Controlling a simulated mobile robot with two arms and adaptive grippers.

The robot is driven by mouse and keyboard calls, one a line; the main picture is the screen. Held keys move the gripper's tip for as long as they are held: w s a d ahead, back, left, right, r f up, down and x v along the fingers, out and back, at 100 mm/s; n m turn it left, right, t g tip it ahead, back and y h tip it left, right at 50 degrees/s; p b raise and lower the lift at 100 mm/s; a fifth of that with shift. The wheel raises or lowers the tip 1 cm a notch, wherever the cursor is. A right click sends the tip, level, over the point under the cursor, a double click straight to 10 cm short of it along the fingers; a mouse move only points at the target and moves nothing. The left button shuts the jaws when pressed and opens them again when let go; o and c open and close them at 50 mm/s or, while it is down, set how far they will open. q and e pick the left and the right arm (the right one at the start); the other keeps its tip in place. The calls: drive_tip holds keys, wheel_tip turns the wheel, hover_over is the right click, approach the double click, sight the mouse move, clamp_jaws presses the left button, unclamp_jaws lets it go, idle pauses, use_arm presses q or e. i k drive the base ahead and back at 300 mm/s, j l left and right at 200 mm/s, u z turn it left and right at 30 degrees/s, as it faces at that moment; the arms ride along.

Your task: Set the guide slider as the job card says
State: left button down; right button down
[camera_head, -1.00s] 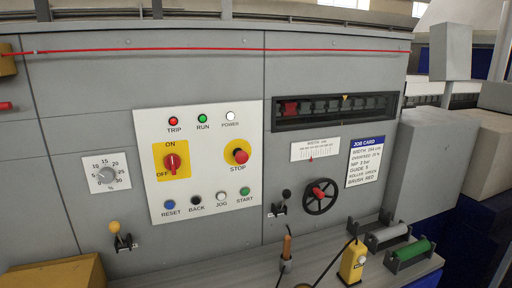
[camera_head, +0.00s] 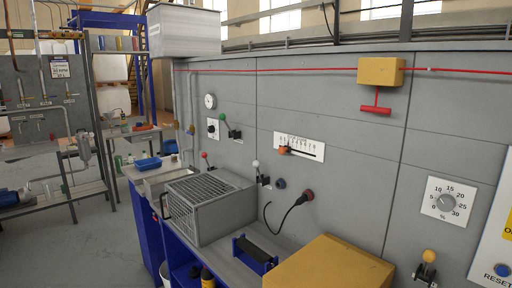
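A white scale plate (camera_head: 310,151) with a row of small digits and a horizontal slot is on the grey machine panel, right of the picture's middle. An orange-red slider knob (camera_head: 284,150) sits near the left end of its slot. The digits are too small to read surely. The job card is not in this view. Neither of my grippers is in view.
Below the scale are a white-knobbed lever (camera_head: 260,174) and a plug with a black cable (camera_head: 307,195). A wire cage box (camera_head: 211,206) and a yellow box (camera_head: 328,266) stand on the ledge. A red pull handle (camera_head: 376,104) hangs above.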

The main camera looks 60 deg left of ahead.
sight(282, 150)
drive_tip(key=u, duration=1.45)
